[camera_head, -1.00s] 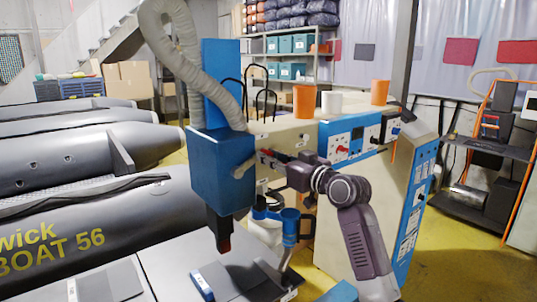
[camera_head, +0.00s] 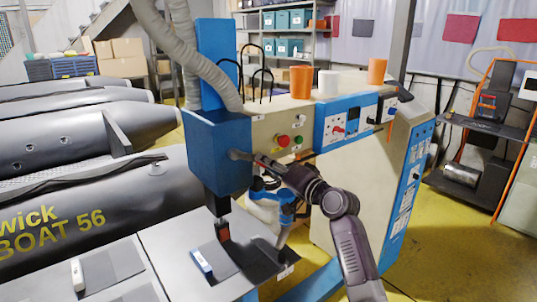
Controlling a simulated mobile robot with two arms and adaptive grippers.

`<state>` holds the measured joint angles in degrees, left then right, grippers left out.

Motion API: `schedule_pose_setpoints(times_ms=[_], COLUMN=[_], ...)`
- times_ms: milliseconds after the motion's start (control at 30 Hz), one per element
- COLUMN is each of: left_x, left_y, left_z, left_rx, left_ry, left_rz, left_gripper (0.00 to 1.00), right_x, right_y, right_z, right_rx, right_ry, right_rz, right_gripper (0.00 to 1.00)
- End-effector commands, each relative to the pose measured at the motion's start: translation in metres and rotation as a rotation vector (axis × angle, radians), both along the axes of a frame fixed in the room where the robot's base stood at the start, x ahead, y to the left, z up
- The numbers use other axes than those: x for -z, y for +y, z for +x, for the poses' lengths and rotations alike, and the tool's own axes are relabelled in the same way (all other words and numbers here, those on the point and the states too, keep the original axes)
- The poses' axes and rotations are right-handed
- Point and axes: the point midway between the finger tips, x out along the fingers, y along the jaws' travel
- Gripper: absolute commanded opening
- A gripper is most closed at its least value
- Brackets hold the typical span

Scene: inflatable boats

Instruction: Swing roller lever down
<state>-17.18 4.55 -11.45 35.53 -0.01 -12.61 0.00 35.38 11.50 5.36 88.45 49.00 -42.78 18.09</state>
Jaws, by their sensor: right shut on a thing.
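The roller lever (camera_head: 240,155) is a short grey bar on the right side of the blue machine head (camera_head: 219,150). It points right and slightly down. My right gripper (camera_head: 262,161) is at the lever's outer end and shut on it. The fingers look small and dark here, and the exact contact is hard to see. The dark roller foot (camera_head: 222,229) hangs under the head, just above the grey work table. My left gripper is not in view.
The grey table (camera_head: 165,240) holds a small blue-and-white item (camera_head: 201,262) and a white one (camera_head: 78,275). Orange cups (camera_head: 302,82) stand on the machine. Grey boats (camera_head: 90,195) lie at left.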

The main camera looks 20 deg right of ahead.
Motion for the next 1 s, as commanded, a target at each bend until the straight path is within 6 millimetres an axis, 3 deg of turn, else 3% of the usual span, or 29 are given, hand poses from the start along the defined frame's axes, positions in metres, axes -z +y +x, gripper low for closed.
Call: schedule_pose_setpoints(times_ms=[333,900,933,1000], left_x=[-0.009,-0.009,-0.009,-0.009], left_y=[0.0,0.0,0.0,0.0], left_z=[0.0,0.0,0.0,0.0], left_rx=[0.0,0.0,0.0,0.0], left_ry=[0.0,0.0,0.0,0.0], left_rz=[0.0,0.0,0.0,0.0], left_gripper=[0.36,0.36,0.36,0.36], right_x=[0.013,0.017,0.017,0.017], right_y=[0.007,0.008,0.008,0.008], right_z=[-0.002,-0.003,-0.003,-0.003], right_rx=[-0.001,-0.001,-0.001,-0.001], right_ry=[0.056,0.067,0.067,0.068], right_rz=[0.144,0.175,0.175,0.174], right_gripper=[0.0,0.0,0.22,0.3])
